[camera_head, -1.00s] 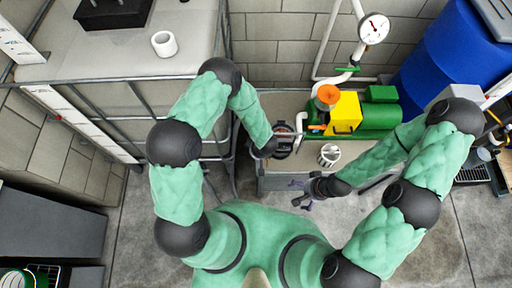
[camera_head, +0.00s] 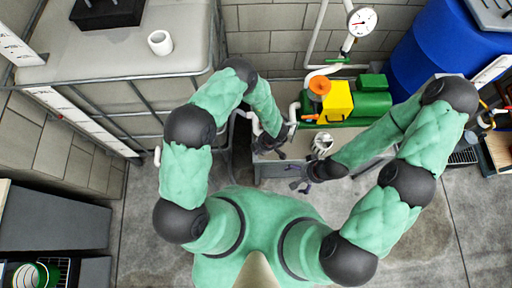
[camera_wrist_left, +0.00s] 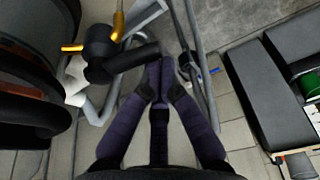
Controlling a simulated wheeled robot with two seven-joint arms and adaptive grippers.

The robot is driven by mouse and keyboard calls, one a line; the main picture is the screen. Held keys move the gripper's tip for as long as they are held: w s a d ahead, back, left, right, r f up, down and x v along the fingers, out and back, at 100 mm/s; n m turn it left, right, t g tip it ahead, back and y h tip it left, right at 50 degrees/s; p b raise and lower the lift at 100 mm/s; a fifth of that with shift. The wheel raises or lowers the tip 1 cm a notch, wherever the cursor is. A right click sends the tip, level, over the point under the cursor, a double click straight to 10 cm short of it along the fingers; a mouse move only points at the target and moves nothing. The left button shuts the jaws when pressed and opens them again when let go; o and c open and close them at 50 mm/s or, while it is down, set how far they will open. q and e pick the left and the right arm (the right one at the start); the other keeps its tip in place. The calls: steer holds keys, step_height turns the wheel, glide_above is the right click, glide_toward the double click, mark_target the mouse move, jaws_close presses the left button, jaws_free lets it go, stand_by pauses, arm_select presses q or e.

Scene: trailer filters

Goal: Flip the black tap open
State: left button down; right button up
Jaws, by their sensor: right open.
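The black tap (camera_wrist_left: 100,50) shows in the left wrist view, upper left of centre, with yellow-orange pieces beside it. Its black lever arm (camera_wrist_left: 138,56) points right, toward my left fingertips. My left gripper (camera_wrist_left: 157,72) has its dark purple fingers closed together, with the tips very close to the lever's end; I cannot tell if they touch. In the head view my left gripper (camera_head: 268,149) is at the left end of the pump bench, and the tap is not clearly visible there. My right gripper (camera_head: 300,182) is open and empty in front of the bench.
A large caged tank (camera_head: 100,65) stands at the left. The green and yellow pump (camera_head: 338,101) and a metal-white cup (camera_head: 322,144) are on the bench. A blue barrel (camera_head: 440,50) stands at the right. In the wrist view, a dark round vessel (camera_wrist_left: 30,80) fills the left edge.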

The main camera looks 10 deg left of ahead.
arm_select(q)
steer(key=shift+d, duration=0.35)
arm_select(e)
steer(key=shift+r, duration=0.25)
arm_select(q)
steer(key=shift+d, duration=0.1)
steer(key=shift+r+p, duration=0.1)
steer(key=shift+p, duration=0.2)
arm_select(e)
steer(key=shift+r, duration=0.15)
